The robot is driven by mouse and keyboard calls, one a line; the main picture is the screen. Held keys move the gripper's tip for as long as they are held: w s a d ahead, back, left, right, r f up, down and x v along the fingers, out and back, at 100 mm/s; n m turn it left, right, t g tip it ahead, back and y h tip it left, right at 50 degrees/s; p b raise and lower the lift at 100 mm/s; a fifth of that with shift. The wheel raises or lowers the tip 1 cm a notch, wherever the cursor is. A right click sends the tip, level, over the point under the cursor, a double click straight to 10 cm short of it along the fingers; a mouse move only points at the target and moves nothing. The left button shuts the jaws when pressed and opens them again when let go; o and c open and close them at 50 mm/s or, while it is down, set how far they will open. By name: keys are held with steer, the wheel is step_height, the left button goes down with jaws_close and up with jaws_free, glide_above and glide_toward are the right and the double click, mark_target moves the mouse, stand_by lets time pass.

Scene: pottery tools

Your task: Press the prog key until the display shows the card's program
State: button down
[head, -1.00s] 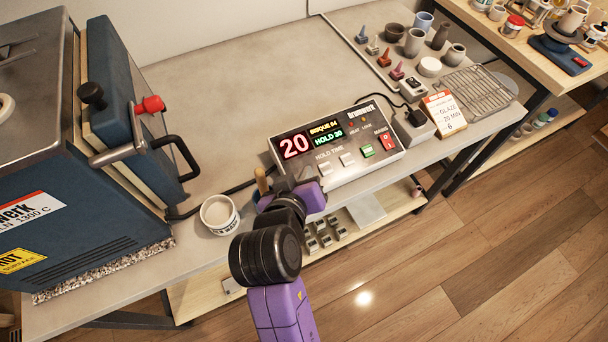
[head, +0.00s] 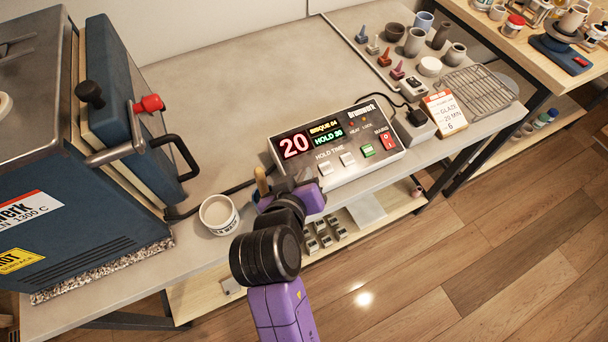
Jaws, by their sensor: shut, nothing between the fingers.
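Two pale keys (head: 347,159) sit under a HOLD TIME label. A key labelled prog cannot be made out; my gripper covers the panel's lower left corner. The card (head: 444,111) leans at the right and reads GLAZE, 20 MIN and 6. My gripper (head: 304,178) is shut and empty at the controller's front left edge; whether it touches a key cannot be told.
A blue kiln (head: 100,220) with a black handle stands at the left. A white cup (head: 219,215) stands left of my gripper. A green key (head: 368,150) and a red mains switch (head: 387,141) are on the panel's right.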

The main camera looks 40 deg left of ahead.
steer(key=shift+f, duration=0.25)
stand_by(0.4)
steer(key=shift+r, duration=0.2)
steer(key=shift+d+r+p, duration=0.15)
steer(key=shift+r+p, duration=0.45)
steer(key=shift+p, duration=0.2)
steer(key=r+p, duration=0.3)
steer(key=d+r+p, duration=0.1)
steer(key=r+p, duration=0.1)
steer(key=shift+s, duration=0.3)
stand_by(0.3)
